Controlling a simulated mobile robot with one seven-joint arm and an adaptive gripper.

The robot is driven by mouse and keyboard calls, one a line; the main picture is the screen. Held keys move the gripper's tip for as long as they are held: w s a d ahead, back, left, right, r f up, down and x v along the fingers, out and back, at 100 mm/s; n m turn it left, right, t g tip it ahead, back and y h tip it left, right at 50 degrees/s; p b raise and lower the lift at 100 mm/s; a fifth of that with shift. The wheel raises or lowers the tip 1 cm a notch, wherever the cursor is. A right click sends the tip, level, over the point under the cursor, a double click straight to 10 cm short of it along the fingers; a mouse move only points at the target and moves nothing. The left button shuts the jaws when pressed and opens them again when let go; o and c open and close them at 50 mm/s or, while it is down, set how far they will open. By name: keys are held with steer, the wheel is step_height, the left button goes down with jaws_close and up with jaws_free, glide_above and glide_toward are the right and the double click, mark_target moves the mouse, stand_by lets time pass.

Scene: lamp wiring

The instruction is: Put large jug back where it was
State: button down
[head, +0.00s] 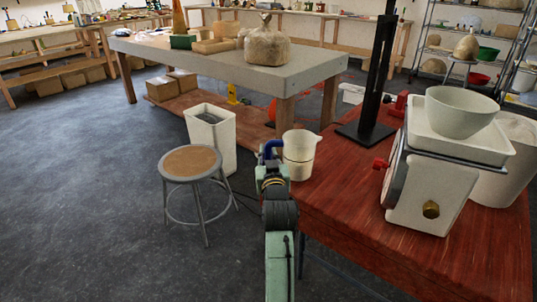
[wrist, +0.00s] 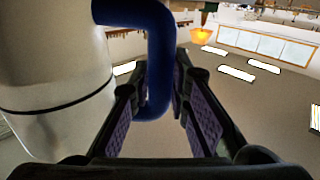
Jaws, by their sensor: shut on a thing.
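The large jug (head: 299,154) is white with a blue handle (head: 272,149). In the head view it stands upright at the left edge of the red table; I cannot tell whether its base touches the top. My gripper (head: 270,165) is at its left side, shut on the handle. In the wrist view the pale jug body (wrist: 50,80) fills the left side, and the blue handle (wrist: 160,50) passes between the fingers of my gripper (wrist: 162,75). The jug's inside is mostly hidden.
The red table (head: 345,215) holds a white scale (head: 430,190) with a bowl (head: 460,110), a black stand (head: 365,132) and a white bucket (head: 500,175). A stool (head: 190,162) and a white bin (head: 212,140) stand left. A grey worktable (head: 200,62) is behind.

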steer(key=shift+r, duration=0.1)
steer(key=c, duration=1.5)
jaws_free()
steer(key=shift+f, duration=0.2)
steer(key=shift+r, duration=0.2)
steer(key=shift+s+f, duration=0.15)
steer(key=shift+s, duration=0.25)
steer(key=s+b, duration=0.1)
steer(key=s, duration=0.2)
steer(key=s+d+b, duration=0.1)
steer(key=s, duration=0.3)
steer(key=s+d+b, duration=0.1)
steer(key=s, duration=0.3)
steer(key=shift+s, duration=0.1)
